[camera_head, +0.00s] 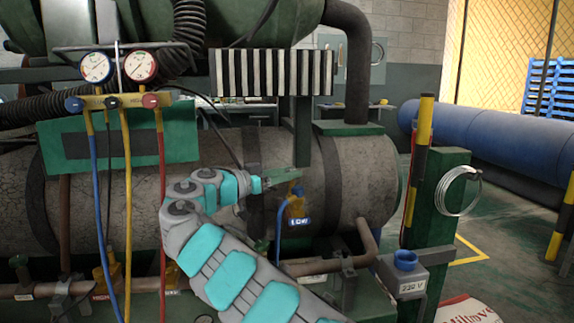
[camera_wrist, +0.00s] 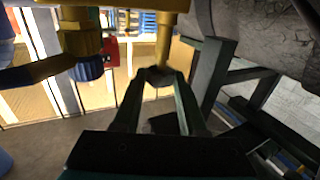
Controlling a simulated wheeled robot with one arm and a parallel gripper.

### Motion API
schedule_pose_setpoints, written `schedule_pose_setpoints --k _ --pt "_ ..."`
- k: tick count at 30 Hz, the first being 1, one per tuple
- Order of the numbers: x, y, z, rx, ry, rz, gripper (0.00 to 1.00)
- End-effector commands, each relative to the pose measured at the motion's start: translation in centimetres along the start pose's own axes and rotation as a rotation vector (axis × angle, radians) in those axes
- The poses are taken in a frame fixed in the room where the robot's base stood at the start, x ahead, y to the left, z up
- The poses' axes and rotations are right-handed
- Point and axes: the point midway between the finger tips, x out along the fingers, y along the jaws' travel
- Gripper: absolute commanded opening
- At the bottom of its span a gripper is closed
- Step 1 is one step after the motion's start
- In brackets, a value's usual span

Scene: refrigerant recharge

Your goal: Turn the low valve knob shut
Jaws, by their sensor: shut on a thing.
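The low valve (camera_head: 296,208) is a yellow fitting with a label that seems to read LOW, in front of the grey tank. A blue part (camera_head: 297,190) shows at its top. My gripper (camera_head: 292,179) reaches it from the left at its upper end. In the wrist view my gripper (camera_wrist: 160,76) has its two fingers closing together on the small dark knob at the end of a yellow stem (camera_wrist: 167,35). The fingertips partly hide the knob, so its turn angle cannot be told. A blue coupling (camera_wrist: 88,68) sits beside the stem, to the left.
A gauge manifold (camera_head: 110,102) with blue, yellow and red hoses hangs at left. A blue hose (camera_head: 279,235) drops from the low valve. A brown pipe (camera_head: 367,240) and a grey box (camera_head: 405,276) with a blue socket stand to the right. A dark frame (camera_wrist: 210,75) is near my fingers.

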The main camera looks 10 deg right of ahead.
Motion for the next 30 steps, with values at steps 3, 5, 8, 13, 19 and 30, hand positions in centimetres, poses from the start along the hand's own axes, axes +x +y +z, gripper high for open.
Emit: schedule_pose_setpoints --k 3,5,8,13,19,30 --pt "-0.12 -0.24 -0.47 -0.001 -0.001 0.032 0.0" --pt "-0.09 -0.32 -0.44 -0.002 -0.002 0.05 0.0" --pt "-0.12 -0.34 -0.53 -0.001 0.0 0.08 0.0" --pt "-0.07 -0.37 -0.5 0.001 0.0 0.129 0.0" --pt "-0.01 -0.37 -0.43 0.001 0.002 0.176 0.0" --pt "0.08 -0.32 -0.45 0.005 0.005 0.215 0.0"
